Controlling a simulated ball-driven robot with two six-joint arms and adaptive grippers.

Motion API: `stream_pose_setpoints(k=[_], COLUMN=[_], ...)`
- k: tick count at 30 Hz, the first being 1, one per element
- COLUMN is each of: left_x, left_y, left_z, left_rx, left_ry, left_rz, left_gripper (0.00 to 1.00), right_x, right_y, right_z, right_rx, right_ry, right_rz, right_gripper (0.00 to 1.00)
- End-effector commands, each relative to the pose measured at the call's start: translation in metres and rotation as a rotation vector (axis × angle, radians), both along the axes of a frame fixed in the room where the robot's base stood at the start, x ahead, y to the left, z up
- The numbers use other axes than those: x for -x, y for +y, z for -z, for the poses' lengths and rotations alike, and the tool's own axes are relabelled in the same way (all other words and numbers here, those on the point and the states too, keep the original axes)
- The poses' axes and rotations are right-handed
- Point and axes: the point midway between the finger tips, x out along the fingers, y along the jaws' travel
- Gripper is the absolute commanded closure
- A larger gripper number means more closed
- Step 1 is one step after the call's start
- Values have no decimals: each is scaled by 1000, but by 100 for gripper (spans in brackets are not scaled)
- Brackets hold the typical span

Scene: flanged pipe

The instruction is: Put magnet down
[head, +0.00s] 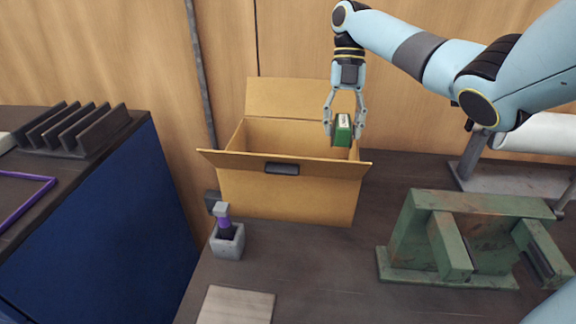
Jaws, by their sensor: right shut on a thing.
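My right gripper (343,126) hangs pointing down over the right part of the open cardboard box (290,194). It is shut on a small green block with a pale label, which I take to be the magnet (342,135). The magnet is held between the two fingertips, in front of the box's inner back and right side. Whether it touches the box cannot be told. My left gripper is not in view.
A pale flat plate (236,306) lies in front. A green metal fixture (408,230) stands at right; a white pipe (540,133) is behind it. The dark table between box and fixture is clear.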

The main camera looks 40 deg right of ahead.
Motion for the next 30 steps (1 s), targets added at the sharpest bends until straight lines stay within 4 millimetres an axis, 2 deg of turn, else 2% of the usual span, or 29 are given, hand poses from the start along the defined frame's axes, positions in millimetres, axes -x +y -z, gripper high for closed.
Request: stream_pose_setpoints(k=[6, 13, 20, 25, 30], left_x=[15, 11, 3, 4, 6], left_y=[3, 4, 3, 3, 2], left_z=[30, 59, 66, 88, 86], left_rx=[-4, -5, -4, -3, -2], left_ry=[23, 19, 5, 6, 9], left_rz=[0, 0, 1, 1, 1], left_gripper=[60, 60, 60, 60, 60], right_x=[-34, -64, -71, -71, -71], right_y=[41, 75, 83, 83, 83], right_z=[36, 63, 70, 92, 106], right_rx=[-7, -4, -1, 0, 0], right_ry=[-5, -3, -1, 0, -2], right_rz=[-4, 0, 1, 1, 1], right_gripper=[100, 100, 100, 100, 100])
